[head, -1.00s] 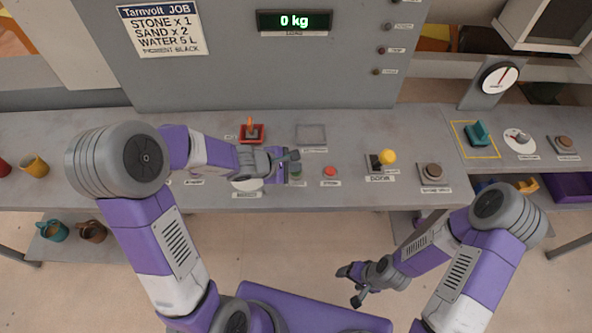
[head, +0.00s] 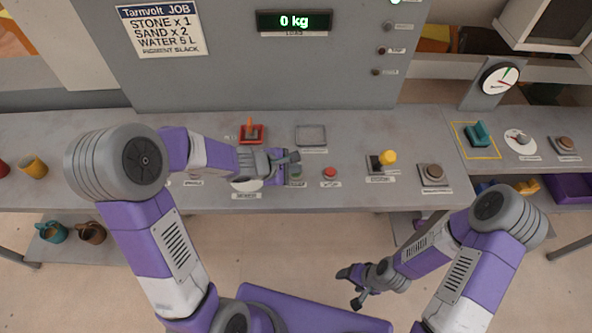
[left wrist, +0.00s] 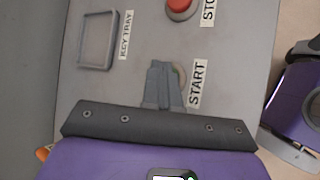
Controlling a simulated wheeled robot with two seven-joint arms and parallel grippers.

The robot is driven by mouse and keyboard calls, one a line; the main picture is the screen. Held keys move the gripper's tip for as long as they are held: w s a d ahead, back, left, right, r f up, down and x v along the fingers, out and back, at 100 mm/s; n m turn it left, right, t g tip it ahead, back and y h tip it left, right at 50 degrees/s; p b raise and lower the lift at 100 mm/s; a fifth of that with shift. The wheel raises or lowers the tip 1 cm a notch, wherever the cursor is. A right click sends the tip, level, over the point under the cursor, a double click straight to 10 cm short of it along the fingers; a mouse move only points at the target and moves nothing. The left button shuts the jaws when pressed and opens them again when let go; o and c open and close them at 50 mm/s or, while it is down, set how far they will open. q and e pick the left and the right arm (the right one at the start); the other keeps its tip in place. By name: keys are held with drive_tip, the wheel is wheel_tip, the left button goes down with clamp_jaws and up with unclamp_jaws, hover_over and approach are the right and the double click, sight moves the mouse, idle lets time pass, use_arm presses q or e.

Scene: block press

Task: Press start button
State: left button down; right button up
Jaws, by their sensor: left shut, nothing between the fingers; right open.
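The start button (left wrist: 181,74) sits beside its START label (left wrist: 197,83) in the left wrist view, mostly hidden behind my left fingers. In the head view the start button (head: 296,180) shows only in part under the gripper. My left gripper (head: 292,157) is shut and empty, with its fingers over the button; it also shows in the left wrist view (left wrist: 161,66). The fingers appear to be at the button, but the contact itself is hidden. My right gripper (head: 352,286) is open and empty in front of the bench.
The red stop button (head: 330,172) is just right of the start button. A key tray (head: 311,135) lies behind, and a red-based lever (head: 251,132) stands behind left. A yellow-knobbed lever (head: 387,158) is further right. A green lamp (head: 396,2) glows on the panel.

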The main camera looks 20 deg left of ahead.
use_arm(q)
drive_tip(key=shift+r+p, duration=0.55)
drive_tip(key=shift+r, duration=0.25)
drive_tip(key=shift+r, duration=0.1)
wheel_tip(320, 180, up, 5)
drive_tip(key=p, duration=0.4)
idle(0.5)
